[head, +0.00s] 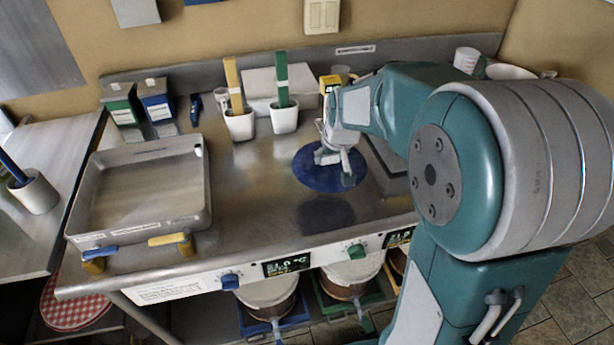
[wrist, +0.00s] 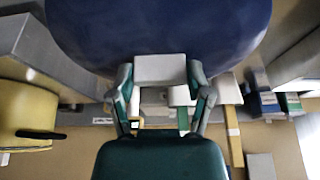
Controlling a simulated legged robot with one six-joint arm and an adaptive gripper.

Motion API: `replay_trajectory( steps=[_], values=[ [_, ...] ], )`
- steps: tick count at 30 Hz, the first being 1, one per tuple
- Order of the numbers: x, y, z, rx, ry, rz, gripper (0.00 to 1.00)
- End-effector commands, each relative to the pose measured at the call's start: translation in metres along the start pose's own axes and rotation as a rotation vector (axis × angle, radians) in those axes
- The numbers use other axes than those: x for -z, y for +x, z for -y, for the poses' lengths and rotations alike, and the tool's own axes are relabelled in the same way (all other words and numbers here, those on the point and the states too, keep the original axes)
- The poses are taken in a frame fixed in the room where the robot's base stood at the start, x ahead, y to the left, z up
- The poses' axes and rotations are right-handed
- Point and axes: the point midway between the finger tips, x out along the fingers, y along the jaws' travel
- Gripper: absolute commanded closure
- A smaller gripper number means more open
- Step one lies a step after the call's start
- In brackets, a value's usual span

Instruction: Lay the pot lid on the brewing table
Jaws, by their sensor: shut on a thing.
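The pot lid is a dark blue round disc (head: 312,178) over the steel brewing table (head: 245,205), right of its middle. A dark patch on the steel just in front of it looks like its reflection, and the lid seems a little above the surface. My gripper (head: 335,158) is above the lid, shut on its pale handle. In the wrist view the blue lid (wrist: 160,30) fills the top, and my gripper (wrist: 160,72) has its fingers on both sides of the pale block. The lid's underside is hidden.
A steel tray (head: 140,190) stands on the table's left. White cups with a yellow handle (head: 235,85) and a green handle (head: 282,80) stand behind the lid. A blue carton (head: 158,106) is at the back left. The steel between tray and lid is bare.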

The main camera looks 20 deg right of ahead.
Motion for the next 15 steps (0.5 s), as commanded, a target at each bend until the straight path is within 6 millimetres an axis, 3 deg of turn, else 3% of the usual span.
replay_trajectory(
  steps=[6,15],
  values=[
    [0.007,0.043,0.028,0.001,-0.003,0.005,0.87],
    [0.01,0.069,0.043,0.0,-0.001,0.0,0.87]
  ],
)
